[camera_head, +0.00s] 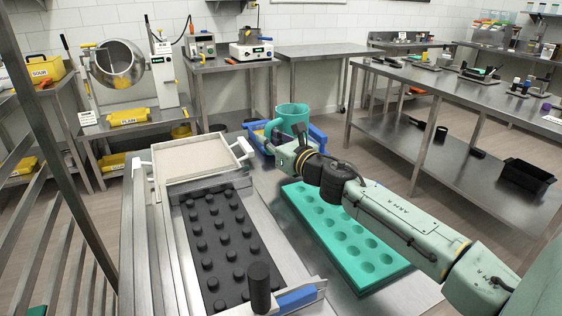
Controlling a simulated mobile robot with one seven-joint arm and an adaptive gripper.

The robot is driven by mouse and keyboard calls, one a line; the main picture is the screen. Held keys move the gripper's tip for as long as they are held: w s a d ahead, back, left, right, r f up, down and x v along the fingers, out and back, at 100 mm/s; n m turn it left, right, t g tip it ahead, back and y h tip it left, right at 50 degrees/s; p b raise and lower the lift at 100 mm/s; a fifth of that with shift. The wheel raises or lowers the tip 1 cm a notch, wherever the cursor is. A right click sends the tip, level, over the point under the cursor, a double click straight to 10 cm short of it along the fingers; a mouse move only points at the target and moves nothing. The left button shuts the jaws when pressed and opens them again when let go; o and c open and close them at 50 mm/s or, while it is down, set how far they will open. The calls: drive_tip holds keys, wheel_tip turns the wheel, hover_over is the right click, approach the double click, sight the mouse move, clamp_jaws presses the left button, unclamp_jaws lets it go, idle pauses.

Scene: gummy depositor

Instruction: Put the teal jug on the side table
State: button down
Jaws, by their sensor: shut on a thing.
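The teal jug (293,116) is upright at the far end of the steel bench, by a blue tray (316,134). Its open rim faces up and its handle is on the left. My gripper (279,146) is at the jug's near left side, shut on the jug; the fingers are small and partly hidden. I cannot tell whether the jug's base touches anything. A bare steel table (322,52) stands against the back wall; I cannot tell for sure that it is the side table.
A teal mould (338,235) with round cavities lies on the bench below my arm. A black studded plate (222,240) and a pale framed tray (192,160) are to the left. A long steel table (440,82) with small items stands at right. Floor shows between the tables.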

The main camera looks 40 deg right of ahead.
drive_tip(key=shift+f+p, duration=0.6)
drive_tip(key=shift+f, duration=2.4)
drive_tip(key=shift+f, duration=0.15)
drive_tip(key=c, duration=1.6)
unclamp_jaws()
